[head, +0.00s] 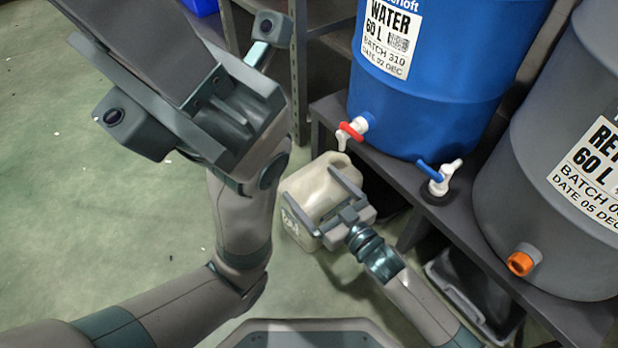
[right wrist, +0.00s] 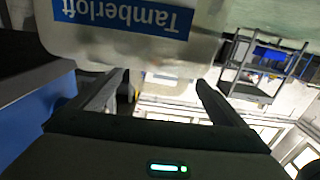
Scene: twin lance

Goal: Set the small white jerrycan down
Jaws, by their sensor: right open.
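The small white jerrycan (head: 312,187) is low in front of the shelf, just below the blue drum's red-handled tap. It looks upright; its base contact with the green floor is hard to see. My right gripper (head: 318,195) is open, its two fingers reaching over the jerrycan's near side. In the right wrist view, the pale jerrycan (right wrist: 140,48) with its blue Tamberloft label, upside down in the picture, is beyond the spread fingers (right wrist: 150,92). I cannot tell whether the fingers touch it. My left gripper (head: 190,90) is raised at the upper left; its jaws cannot be judged.
A grey drum (head: 530,180) stands right. A dark bin (head: 465,290) sits below. The green floor (head: 80,210) at left is clear.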

